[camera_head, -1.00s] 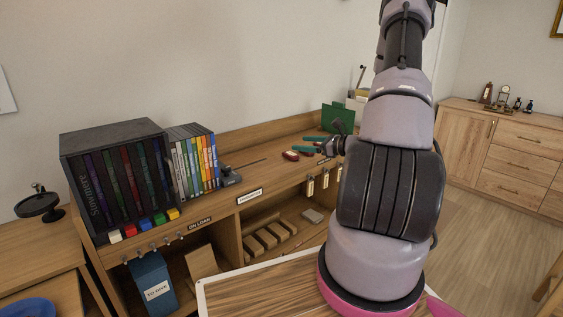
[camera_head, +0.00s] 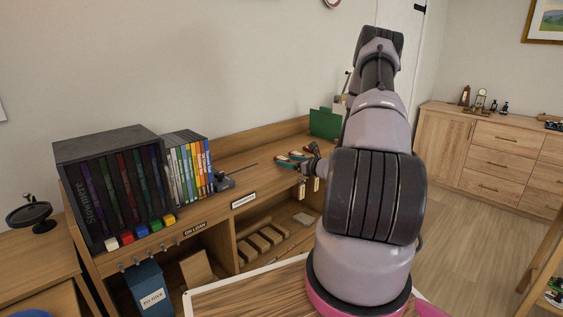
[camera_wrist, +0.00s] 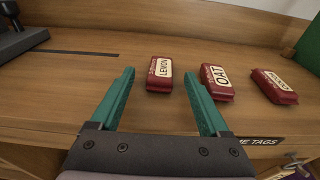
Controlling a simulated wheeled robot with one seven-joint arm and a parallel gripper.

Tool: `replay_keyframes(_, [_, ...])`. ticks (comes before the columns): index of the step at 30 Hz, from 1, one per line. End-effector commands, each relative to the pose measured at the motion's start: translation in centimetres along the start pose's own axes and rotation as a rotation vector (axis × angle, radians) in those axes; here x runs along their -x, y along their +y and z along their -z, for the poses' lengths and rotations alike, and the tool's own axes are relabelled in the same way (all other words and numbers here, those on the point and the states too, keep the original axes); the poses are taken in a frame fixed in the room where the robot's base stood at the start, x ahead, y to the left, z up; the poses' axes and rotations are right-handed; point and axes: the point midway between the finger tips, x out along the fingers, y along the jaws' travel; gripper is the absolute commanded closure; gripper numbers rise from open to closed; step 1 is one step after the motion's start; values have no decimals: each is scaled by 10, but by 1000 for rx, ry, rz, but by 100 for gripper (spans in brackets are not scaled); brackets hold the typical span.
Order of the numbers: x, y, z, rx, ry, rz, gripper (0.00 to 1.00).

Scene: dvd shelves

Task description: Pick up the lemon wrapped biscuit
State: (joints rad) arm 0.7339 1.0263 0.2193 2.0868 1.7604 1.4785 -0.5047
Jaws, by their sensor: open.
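The lemon wrapped biscuit (camera_wrist: 159,74) is a small dark red packet with a cream label reading LEMON, lying on the wooden counter in the wrist view. My gripper (camera_wrist: 158,76) is open, with its two teal fingers on either side of the packet's near part and a gap visible on both sides. I cannot tell how high the fingertips are above the counter. In the head view my gripper (camera_head: 290,158) is small, over the counter, and the packets there are mostly hidden or too small to tell apart.
A red OAT packet (camera_wrist: 216,82) lies close beside the right finger. Another red packet (camera_wrist: 274,87) lies farther right. A green upright object (camera_head: 325,123) stands beyond. The black DVD case (camera_head: 113,185) and coloured blocks stand at the left.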

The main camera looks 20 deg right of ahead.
Motion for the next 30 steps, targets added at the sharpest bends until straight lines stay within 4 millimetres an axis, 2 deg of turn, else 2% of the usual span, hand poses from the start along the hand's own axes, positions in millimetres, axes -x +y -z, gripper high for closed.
replay_keyframes(5, [-19, 0, 0, 1, 0, 0, 21])
replay_keyframes(12, [-20, -1, 0, 1, 1, 1, 21])
replay_keyframes(14, [-20, -1, 0, 1, 1, 1, 44])
replay_keyframes(18, [-20, -1, 0, 1, 1, 1, 97])
replay_keyframes(19, [-20, -1, 0, 1, 1, 1, 100])
replay_keyframes(30, [-19, -1, -6, 2, 0, 0, 100])
